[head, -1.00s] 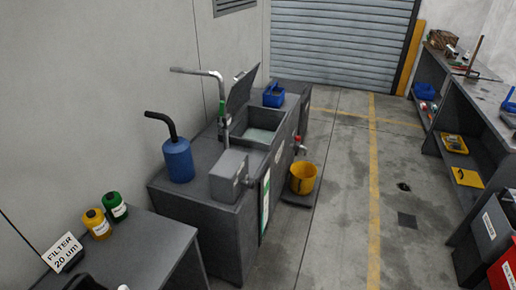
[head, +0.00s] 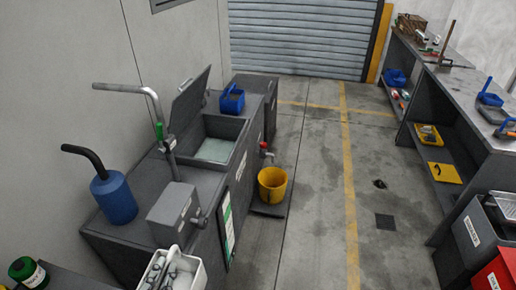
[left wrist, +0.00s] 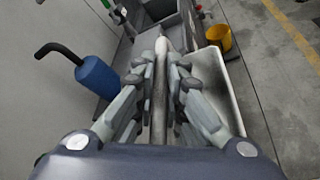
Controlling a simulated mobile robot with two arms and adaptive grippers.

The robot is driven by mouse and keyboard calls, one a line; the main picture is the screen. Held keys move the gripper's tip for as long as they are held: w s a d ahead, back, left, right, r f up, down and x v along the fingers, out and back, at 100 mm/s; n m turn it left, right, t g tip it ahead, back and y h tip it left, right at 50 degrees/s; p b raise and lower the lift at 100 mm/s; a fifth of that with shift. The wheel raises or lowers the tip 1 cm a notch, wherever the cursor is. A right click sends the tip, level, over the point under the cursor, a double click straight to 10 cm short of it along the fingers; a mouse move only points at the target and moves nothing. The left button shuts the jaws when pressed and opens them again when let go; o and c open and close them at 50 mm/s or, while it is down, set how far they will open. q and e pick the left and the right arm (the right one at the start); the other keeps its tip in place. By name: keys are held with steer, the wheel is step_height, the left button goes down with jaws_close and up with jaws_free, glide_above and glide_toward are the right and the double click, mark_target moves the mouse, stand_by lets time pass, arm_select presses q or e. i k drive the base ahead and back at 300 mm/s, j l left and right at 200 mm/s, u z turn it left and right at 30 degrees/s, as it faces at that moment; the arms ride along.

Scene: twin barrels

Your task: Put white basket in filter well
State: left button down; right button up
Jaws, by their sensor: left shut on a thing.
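The white basket (head: 194,277) is at the bottom of the head view, before the near end of the grey cabinet. My left gripper (head: 170,268) is shut on its handle, and the basket hangs from it. In the left wrist view, the fingers (left wrist: 164,82) close around the dark bar of the handle, and the basket (left wrist: 222,88) shows pale to their right. The filter well (head: 214,149) looks like the open basin in the cabinet top, with pale liquid or floor inside and its lid (head: 188,102) raised. My right gripper is not in view.
A blue jug (head: 114,198) and a grey box with a tall bent pipe (head: 174,213) stand on the cabinet's near end. A blue caddy (head: 232,101) sits behind the well. A yellow bucket (head: 272,186) stands at the cabinet's right side.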

mark_target(218, 156)
steer(key=i+l+z, duration=0.1)
steer(key=i+z, duration=0.25)
steer(key=i, duration=0.9)
steer(key=i+l+u, duration=0.1)
steer(key=i+u, duration=0.2)
steer(key=i, duration=0.15)
steer(key=i+l+u, duration=0.3)
steer(key=i, duration=0.2)
steer(key=i+l+u, duration=0.25)
steer(key=i, duration=0.2)
steer(key=j, duration=0.1)
